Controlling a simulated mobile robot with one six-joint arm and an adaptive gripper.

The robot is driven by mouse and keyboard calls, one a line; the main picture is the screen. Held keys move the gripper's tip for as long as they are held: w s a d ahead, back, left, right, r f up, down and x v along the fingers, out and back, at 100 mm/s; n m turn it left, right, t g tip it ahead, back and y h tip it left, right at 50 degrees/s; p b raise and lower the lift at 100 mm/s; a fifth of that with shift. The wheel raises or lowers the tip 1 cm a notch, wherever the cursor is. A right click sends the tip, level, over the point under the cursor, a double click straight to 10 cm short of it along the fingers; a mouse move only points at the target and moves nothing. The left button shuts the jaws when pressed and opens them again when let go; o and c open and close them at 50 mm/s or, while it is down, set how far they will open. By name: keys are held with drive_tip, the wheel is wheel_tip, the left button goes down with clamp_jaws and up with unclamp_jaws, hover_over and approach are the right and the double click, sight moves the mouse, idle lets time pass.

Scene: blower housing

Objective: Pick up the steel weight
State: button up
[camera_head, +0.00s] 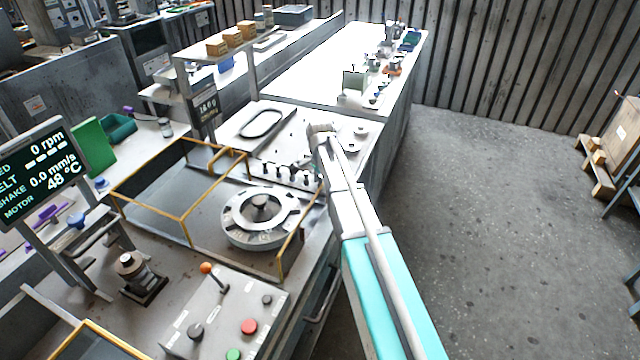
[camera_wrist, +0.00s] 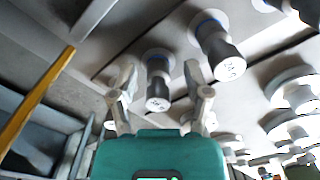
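A row of small steel weights (camera_head: 279,171) stands on the grey bench behind the round dial unit. My gripper (camera_wrist: 160,66) is open, with one finger on each side of a knobbed steel weight (camera_wrist: 157,82) in the wrist view. I see a gap between each finger and this weight; how far the fingertips are from it in depth I cannot tell.
More weights and round discs (camera_wrist: 297,92) crowd the right of the wrist view. A yellow-edged frame (camera_wrist: 35,100) is at the left. The round dial unit (camera_head: 260,215) and a control box (camera_head: 225,315) are in front.

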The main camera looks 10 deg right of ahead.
clamp_jaws()
drive_tip(key=shift+r, duration=0.15)
wheel_tip(320, 180, up, 3)
drive_tip(key=p, duration=0.3)
drive_tip(key=s+d+r+p, duration=0.3)
drive_tip(key=s+r+p, duration=0.6)
drive_tip(key=s, duration=0.4)
drive_tip(key=shift+s+r+p, duration=0.35)
drive_tip(key=shift+r+p, duration=0.05)
drive_tip(key=shift+p, duration=0.1)
idle(0.3)
drive_tip(key=shift+r+p, duration=2.5)
